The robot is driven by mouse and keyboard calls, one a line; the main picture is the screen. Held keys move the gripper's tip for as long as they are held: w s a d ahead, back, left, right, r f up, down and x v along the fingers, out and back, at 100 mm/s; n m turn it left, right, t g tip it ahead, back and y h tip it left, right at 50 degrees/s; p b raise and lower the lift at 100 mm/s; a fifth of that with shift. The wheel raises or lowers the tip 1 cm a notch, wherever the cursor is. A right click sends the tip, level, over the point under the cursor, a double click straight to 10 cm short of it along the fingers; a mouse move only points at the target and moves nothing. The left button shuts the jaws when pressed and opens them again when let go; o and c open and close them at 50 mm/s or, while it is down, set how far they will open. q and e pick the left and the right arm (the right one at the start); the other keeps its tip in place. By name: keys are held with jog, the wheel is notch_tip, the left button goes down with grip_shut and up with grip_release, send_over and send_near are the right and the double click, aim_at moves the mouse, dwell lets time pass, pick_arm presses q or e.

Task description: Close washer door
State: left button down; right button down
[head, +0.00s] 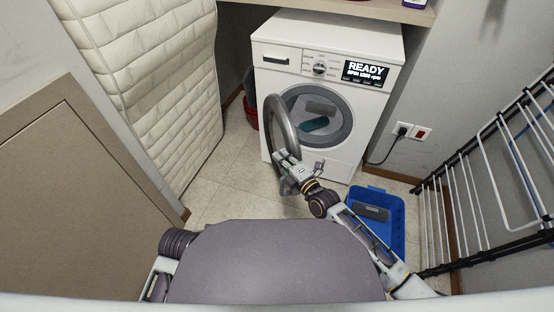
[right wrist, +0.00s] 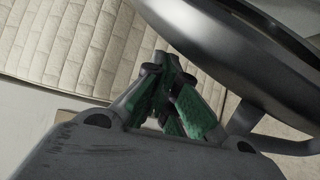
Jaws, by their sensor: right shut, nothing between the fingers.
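The white washer (head: 284,84) stands at the back under a shelf, with "READY" on its display. Its grey round door (head: 272,112) is open, swung out toward me on the left of the drum opening (head: 347,118). Dark cloth items show inside the drum. My right gripper (head: 281,158) is at the lower part of the door. In the right wrist view its green-padded fingers (right wrist: 177,98) are together and empty, beside the door's dark rim (right wrist: 225,45). I cannot tell whether they touch the door. My left gripper is not in view; only part of that arm shows.
A blue basket (head: 396,222) with a grey item stands on the floor right of my right arm. A drying rack (head: 480,180) is at the right wall. A cream quilted mattress (head: 155,80) leans at left. A red bucket (head: 250,114) sits left of the washer.

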jog(key=shift+w+d, duration=0.1)
jog(key=shift+d, duration=0.25)
jog(key=shift+d, duration=0.25)
dwell(0.3)
